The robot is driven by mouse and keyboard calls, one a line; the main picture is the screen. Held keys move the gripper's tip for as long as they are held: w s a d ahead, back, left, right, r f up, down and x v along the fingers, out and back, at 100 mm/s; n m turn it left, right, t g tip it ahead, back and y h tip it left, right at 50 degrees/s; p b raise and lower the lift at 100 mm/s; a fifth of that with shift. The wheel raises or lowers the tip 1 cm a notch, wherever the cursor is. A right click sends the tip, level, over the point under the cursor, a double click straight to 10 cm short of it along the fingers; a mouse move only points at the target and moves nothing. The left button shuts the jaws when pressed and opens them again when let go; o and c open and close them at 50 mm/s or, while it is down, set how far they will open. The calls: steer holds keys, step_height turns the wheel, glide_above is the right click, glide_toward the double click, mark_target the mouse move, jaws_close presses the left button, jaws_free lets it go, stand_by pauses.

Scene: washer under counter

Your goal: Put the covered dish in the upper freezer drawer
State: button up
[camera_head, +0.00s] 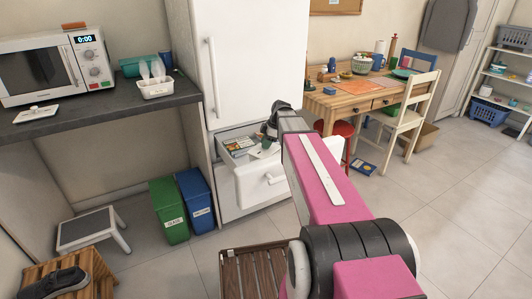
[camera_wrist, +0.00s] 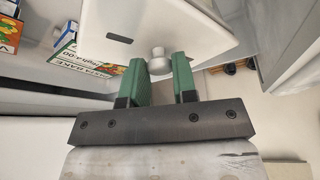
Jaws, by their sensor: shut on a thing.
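The covered dish (camera_wrist: 205,28) is a pale, round-cornered dish with a small dark slot and a grey knob on its lid. My gripper (camera_wrist: 160,80) has its green fingers closed around that knob in the wrist view. In the head view my arm hides most of the gripper and makes the dish hard to pick out. The upper freezer drawer (camera_head: 255,188) is pulled out below the white fridge door, with a white front. Food boxes (camera_wrist: 90,62) show to the left of the dish in the wrist view. Any gap beneath the dish cannot be told.
A green bin (camera_head: 169,210) and a blue bin (camera_head: 196,200) stand left of the freezer. A wooden slatted crate (camera_head: 250,272) is on the floor in front. A red stool (camera_head: 343,130) and a wooden table (camera_head: 350,88) are to the right.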

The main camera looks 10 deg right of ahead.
mark_target(266, 151)
steer(key=shift+f, duration=2.35)
steer(key=o, duration=0.7)
steer(key=shift+f, duration=0.1)
steer(key=shift+c, duration=0.2)
steer(key=v, duration=1.2)
